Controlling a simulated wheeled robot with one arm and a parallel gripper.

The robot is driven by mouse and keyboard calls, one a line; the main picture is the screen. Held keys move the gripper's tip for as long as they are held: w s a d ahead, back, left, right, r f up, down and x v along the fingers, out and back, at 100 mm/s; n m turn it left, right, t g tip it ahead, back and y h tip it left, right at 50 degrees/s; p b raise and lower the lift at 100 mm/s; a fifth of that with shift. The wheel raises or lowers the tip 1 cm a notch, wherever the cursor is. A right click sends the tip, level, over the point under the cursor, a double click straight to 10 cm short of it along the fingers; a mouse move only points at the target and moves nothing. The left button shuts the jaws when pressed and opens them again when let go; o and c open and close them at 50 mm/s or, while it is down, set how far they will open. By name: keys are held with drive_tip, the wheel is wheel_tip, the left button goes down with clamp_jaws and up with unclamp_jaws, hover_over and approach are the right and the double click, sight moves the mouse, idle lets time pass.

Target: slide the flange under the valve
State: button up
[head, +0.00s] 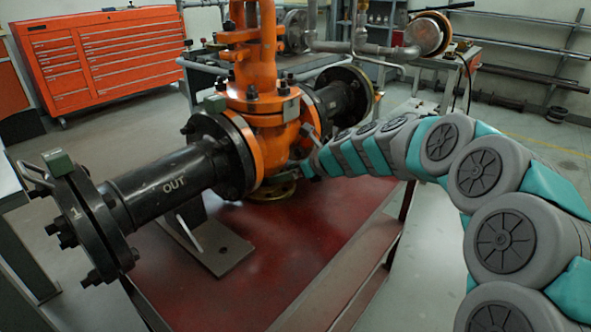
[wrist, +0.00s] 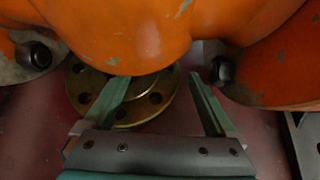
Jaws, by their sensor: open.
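The flange, a brass-coloured disc with bolt holes, lies flat on the red table below the orange valve; it shows in the head view (head: 272,193) and in the wrist view (wrist: 138,113). The valve body (head: 268,150) overhangs it and hides its far part in the wrist view (wrist: 120,30). My gripper (wrist: 160,80) is open in the wrist view. Its left finger crosses above or on the flange and its right finger is to the right of the flange; I cannot tell whether they touch it. In the head view my gripper is beside the valve, largely hidden.
A black pipe marked OUT (head: 172,183) runs from the valve toward the front left, over a grey support plate (head: 222,245). Dark bolts (wrist: 222,72) stick out close to my gripper. The red tabletop (head: 310,245) in front is clear. An orange tool cabinet (head: 105,60) stands behind.

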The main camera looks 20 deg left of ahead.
drive_tip(key=shift+w+a+f, duration=0.15)
drive_tip(key=shift+a+f, duration=0.15)
drive_tip(key=shift+a, duration=0.05)
clamp_jaws()
idle(0.7)
